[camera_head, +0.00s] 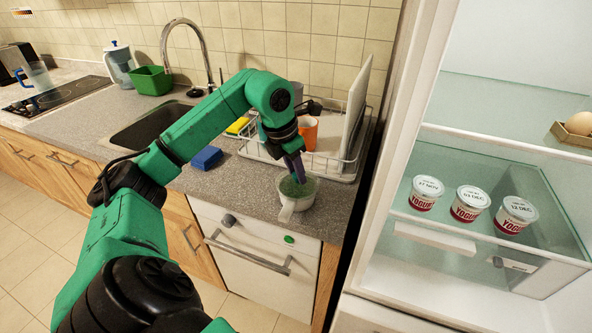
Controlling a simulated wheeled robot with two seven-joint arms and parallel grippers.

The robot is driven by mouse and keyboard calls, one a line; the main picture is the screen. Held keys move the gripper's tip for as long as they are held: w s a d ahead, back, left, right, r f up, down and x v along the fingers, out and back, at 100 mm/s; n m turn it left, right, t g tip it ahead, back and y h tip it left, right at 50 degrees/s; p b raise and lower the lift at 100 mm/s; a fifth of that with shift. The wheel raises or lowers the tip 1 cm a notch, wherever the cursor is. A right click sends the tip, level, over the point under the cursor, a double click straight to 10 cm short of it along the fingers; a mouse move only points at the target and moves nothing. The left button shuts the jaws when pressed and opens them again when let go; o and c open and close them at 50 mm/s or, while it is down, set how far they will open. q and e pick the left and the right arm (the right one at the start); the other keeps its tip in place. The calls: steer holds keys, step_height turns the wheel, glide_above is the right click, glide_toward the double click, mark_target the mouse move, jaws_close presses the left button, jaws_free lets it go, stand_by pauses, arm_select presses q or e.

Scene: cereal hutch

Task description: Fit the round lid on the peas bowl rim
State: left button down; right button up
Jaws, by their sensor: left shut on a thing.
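A white bowl (285,214) with a pale handle-like part at its front stands on the grey counter, near the right end. A speckled green round surface fills its top; I cannot tell whether this is peas alone or peas seen through a clear lid. My left gripper (298,176) points down at the middle of the bowl's top. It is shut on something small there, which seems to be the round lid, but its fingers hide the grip. I cannot tell whether the lid touches the rim all around. My right gripper is not in view.
A white dish rack (346,176) with an orange cup (308,133) and an upright white board (355,108) stands behind the bowl. A blue sponge (206,158) lies left of it. The open fridge with yogurt cups (470,203) stands right. The counter's front edge is close.

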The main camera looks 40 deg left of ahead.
arm_select(q)
steer(key=c, duration=0.5)
jaws_free()
steer(key=p+v, duration=0.2)
steer(key=v, duration=1.2)
steer(key=shift+a+r+p, duration=0.1)
steer(key=shift+r+p, duration=0.2)
steer(key=shift+p, duration=0.1)
steer(key=shift+f, duration=0.1)
